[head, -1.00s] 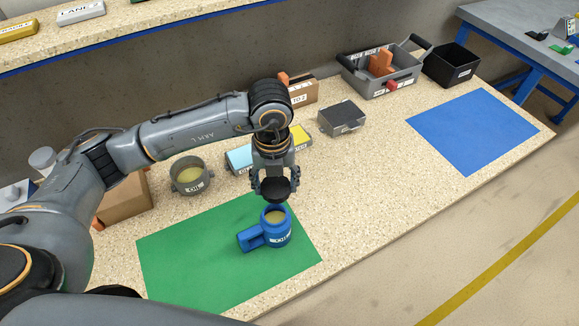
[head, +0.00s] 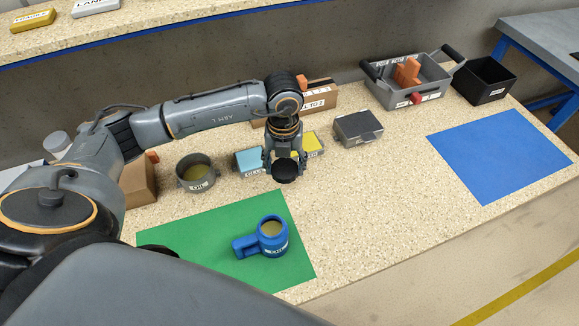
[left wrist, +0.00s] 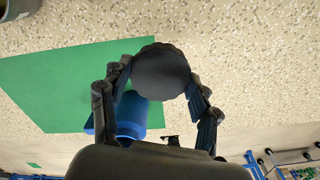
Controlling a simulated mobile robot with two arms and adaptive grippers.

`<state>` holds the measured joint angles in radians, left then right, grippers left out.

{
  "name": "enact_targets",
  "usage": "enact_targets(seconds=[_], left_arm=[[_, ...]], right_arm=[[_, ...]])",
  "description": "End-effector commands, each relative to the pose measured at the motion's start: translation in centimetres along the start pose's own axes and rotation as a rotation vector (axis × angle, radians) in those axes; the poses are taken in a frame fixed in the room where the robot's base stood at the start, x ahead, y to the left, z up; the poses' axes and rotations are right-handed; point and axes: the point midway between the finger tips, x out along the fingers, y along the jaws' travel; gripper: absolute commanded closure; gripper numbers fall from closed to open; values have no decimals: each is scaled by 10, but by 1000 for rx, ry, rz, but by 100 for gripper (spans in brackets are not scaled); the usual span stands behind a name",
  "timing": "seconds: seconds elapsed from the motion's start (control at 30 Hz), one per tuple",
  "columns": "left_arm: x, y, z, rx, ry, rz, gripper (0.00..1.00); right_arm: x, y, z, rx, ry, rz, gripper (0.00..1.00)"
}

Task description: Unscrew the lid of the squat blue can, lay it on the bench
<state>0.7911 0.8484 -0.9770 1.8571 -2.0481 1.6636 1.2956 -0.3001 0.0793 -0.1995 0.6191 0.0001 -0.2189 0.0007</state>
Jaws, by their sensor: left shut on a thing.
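The squat blue can (head: 272,238) stands upright on the green mat (head: 200,240), its handle to the left. Its top is open and a yellowish-tan content shows inside. My left gripper (head: 285,168) is shut on the round black lid (head: 286,170), above the bare bench beyond the can and apart from it. In the left wrist view the lid (left wrist: 161,71) sits between the two fingers, and part of the blue can (left wrist: 131,115) shows behind it. My right gripper is not in view.
A grey pot (head: 195,173), a light-blue box (head: 249,160), a yellow box (head: 313,144) and a grey case (head: 358,128) stand along the back. A grey tote (head: 437,84) and black bin (head: 485,82) are at back right. Speckled bench (head: 365,205) is clear before the blue mat (head: 500,150).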

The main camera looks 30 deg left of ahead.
Motion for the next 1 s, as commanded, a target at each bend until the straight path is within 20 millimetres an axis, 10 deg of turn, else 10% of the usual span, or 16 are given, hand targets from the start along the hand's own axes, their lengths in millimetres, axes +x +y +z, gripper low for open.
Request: enact_targets(seconds=[0.3, 1.0], left_arm=[[50, -10, 43, 0, 2, 1, 76], [93, -12, 52, 1, 0, 1, 76]], right_arm=[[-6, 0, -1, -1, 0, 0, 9], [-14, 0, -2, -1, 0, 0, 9]])
